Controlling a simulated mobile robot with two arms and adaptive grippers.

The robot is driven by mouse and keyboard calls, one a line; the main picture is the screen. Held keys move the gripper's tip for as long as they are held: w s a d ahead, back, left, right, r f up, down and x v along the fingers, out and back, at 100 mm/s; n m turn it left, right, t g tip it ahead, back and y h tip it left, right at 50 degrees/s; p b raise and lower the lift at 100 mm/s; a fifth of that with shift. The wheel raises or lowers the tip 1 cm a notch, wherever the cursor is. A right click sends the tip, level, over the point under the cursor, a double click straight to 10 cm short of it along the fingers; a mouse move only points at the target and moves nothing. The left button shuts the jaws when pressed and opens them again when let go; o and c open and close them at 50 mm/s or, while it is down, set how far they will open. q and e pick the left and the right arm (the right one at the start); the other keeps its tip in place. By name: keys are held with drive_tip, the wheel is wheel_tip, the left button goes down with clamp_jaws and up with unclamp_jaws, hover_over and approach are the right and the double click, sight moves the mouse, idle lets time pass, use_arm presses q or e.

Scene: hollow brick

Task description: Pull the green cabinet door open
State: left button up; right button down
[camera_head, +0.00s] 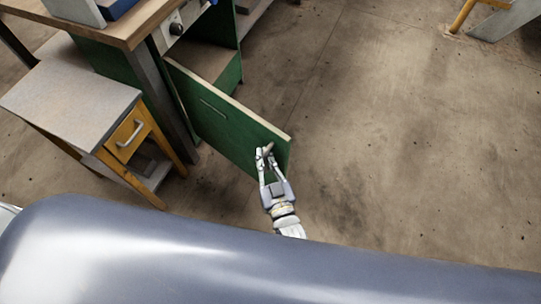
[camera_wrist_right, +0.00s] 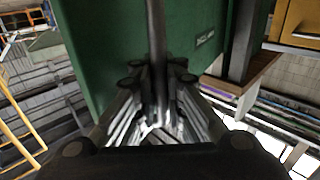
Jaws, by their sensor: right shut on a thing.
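The green cabinet door (camera_head: 215,117) stands swung out from the green cabinet (camera_head: 211,62) under the workbench, and the inside of the cabinet shows behind it. My right gripper (camera_head: 264,152) is at the door's free end and is shut on the door handle. In the right wrist view the handle (camera_wrist_right: 155,40) runs as a grey bar between the fingers of my right gripper (camera_wrist_right: 153,85), with the green door face (camera_wrist_right: 105,45) close behind it. My left gripper is not in view.
A small side table (camera_head: 70,97) with a yellow drawer (camera_head: 128,134) stands left of the door. The workbench (camera_head: 110,28) is above the cabinet. The floor right of the door is clear, with yellow and grey furniture legs (camera_head: 462,15) at the top right.

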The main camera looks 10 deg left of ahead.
drive_tip(key=shift+s+d+f, duration=0.25)
drive_tip(key=shift+s, duration=0.05)
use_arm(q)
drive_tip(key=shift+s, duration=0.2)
